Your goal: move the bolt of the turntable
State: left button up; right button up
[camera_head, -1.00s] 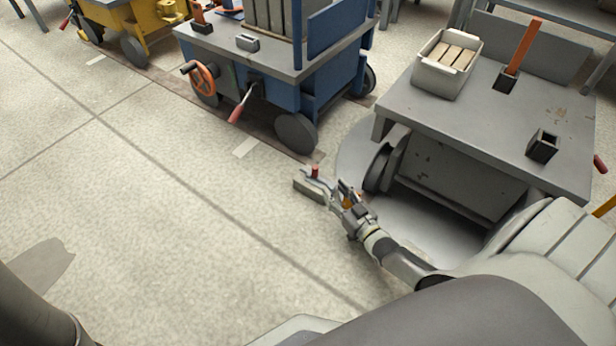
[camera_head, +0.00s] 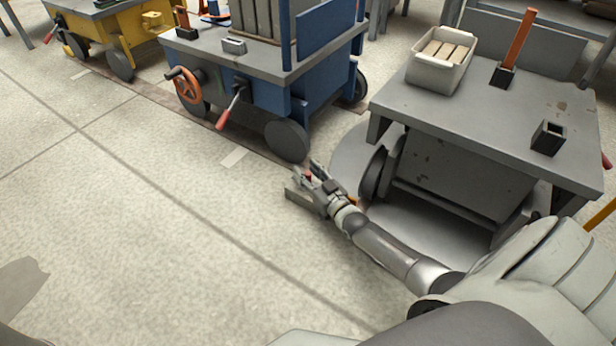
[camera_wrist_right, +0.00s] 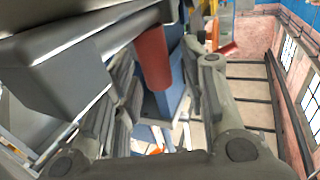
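The turntable (camera_head: 425,228) is a grey round plate low on the floor under a grey cart. In the right wrist view the red knob (camera_wrist_right: 152,58) hangs from a grey bar and shows between the two fingers of my right gripper (camera_wrist_right: 160,95). The fingers are apart, with gaps visible beside the knob; I see no clear contact. My left gripper is not in view.
The grey cart (camera_head: 470,125) stands over the turntable, carrying a bin (camera_head: 441,60) of blocks. A blue cart (camera_head: 265,85) with an orange handwheel (camera_head: 187,86) and red-tipped lever (camera_head: 228,112) stands behind. The floor at left (camera_head: 130,220) is clear.

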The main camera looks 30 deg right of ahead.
jog(key=shift+c, duration=0.2)
grip_shut()
jog(key=shift+s+d+r+p, duration=0.1)
jog(key=shift+s+d+p, duration=0.1)
jog(key=shift+s+p, duration=0.2)
jog(key=s, duration=0.1)
jog(key=s+d+p, duration=0.1)
jog(key=s+p, duration=0.1)
jog(key=shift+s+d, duration=0.25)
jog(key=shift+s, duration=0.05)
jog(key=shift+s+d, duration=0.1)
jog(key=shift+s, duration=0.15)
